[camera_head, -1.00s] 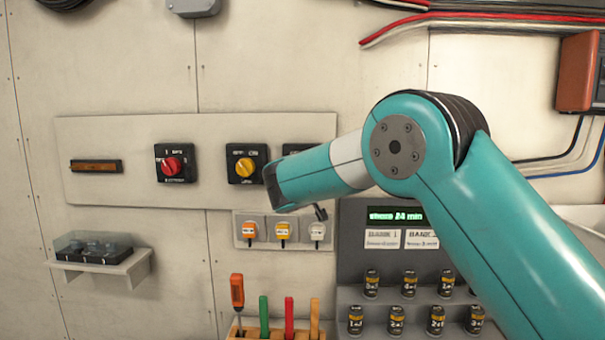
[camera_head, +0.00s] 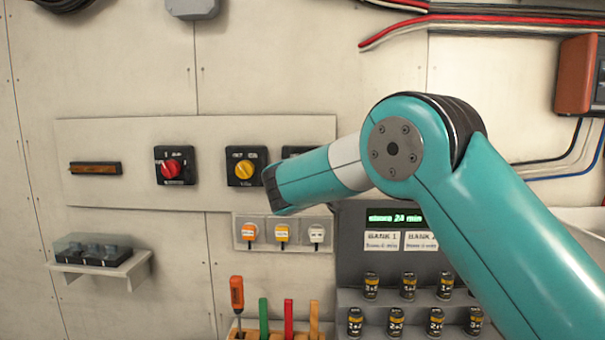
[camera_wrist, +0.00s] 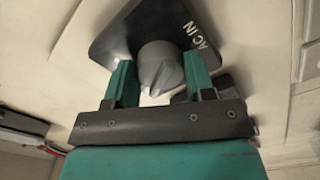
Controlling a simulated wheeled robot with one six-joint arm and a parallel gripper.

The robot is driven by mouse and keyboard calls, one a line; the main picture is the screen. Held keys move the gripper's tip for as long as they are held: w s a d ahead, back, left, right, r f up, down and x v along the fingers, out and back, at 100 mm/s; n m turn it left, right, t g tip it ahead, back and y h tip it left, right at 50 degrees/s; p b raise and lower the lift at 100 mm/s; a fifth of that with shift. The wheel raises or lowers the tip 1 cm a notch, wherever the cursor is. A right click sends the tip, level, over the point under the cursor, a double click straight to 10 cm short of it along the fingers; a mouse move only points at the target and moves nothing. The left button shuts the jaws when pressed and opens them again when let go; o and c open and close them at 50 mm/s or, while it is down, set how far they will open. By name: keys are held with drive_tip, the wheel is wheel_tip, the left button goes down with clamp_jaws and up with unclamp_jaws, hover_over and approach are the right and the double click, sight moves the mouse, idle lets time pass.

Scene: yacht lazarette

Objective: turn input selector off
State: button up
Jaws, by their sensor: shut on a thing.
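The input selector is a black plate (camera_wrist: 118,35) with the white letters "AC IN" and a round grey knob (camera_wrist: 160,66), seen tilted in the wrist view. My gripper (camera_wrist: 160,72) has its teal fingers on either side of the knob and is shut on it. In the head view only the top edge of the selector plate (camera_head: 297,151) shows; my arm's end covers the rest, and the fingers are hidden. I cannot tell which mark the knob points to.
Left of the selector are a yellow-knob switch (camera_head: 245,167) and a red-knob switch (camera_head: 174,166). Tagged plugs (camera_head: 281,234) sit just below. A battery display (camera_head: 394,216) stands lower right, and tools (camera_head: 264,318) stand in a rack at the bottom.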

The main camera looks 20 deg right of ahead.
drive_tip(key=o, duration=0.9)
drive_tip(key=b+v, duration=0.7)
drive_tip(key=v, duration=1)
drive_tip(key=shift+s+a+b, duration=0.1)
drive_tip(key=shift+s+b, duration=0.1)
drive_tip(key=shift+b, duration=0.1)
